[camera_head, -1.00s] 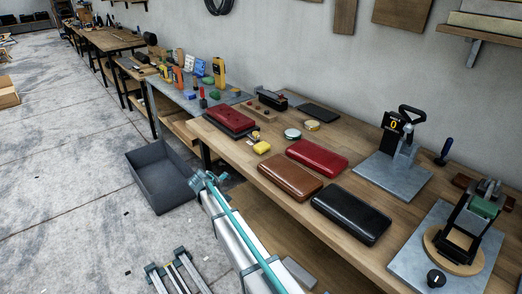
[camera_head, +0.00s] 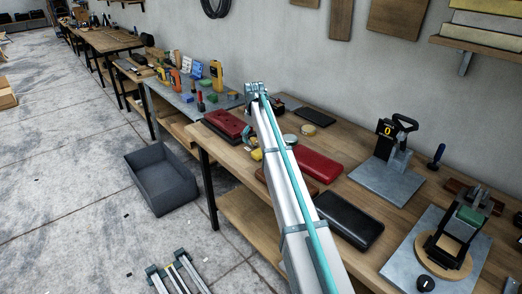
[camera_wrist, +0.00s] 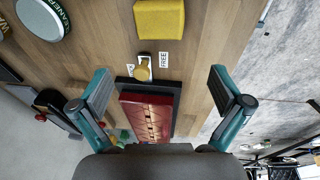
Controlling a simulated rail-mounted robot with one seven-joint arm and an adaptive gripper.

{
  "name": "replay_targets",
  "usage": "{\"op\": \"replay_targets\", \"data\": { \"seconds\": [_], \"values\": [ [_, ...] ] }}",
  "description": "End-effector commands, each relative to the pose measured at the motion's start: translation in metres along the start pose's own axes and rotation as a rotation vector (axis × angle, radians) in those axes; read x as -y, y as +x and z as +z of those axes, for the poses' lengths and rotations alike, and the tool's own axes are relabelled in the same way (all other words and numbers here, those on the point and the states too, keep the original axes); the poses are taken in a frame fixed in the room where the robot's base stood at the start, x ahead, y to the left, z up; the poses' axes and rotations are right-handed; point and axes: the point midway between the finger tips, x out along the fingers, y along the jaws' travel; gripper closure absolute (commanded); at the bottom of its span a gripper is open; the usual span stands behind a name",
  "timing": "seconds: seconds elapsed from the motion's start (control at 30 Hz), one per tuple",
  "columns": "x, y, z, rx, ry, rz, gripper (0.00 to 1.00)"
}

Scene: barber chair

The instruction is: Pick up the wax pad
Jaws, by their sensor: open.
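A yellow block-like pad, which looks like the wax pad, shows at the top of the wrist view (camera_wrist: 160,18). In the head view only part of the yellow pad (camera_head: 256,154) shows beside my arm on the bench. My gripper (camera_wrist: 161,88) is open and empty in the wrist view, its fingers wide apart. The pad lies beyond the fingertips, toward the top of that picture, and is not between them. In the head view my arm reaches over the bench and its end (camera_head: 256,90) is above the back part; the fingers are too small to tell there.
A dark red case (camera_wrist: 146,117) lies below the gripper, near a small brass-coloured item (camera_wrist: 142,72). A round tin (camera_wrist: 43,17) sits to the left. Red (camera_head: 318,164) and black (camera_head: 348,219) cases lie on the bench (camera_head: 390,237). A grey bin (camera_head: 162,181) stands on the floor.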

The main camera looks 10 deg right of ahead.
Motion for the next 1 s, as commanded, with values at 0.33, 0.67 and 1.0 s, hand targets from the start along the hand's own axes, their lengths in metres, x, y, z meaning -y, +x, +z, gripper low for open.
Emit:
{"op": "replay_targets", "data": {
  "seconds": [0.33,0.67,1.0],
  "values": [
    [-0.016,-0.014,0.024,0.009,-0.013,-0.146,0.0],
    [-0.01,0.027,0.024,0.008,-0.012,-0.143,0.0],
    [-0.005,0.053,0.025,0.009,-0.012,-0.142,0.0]
  ]
}}
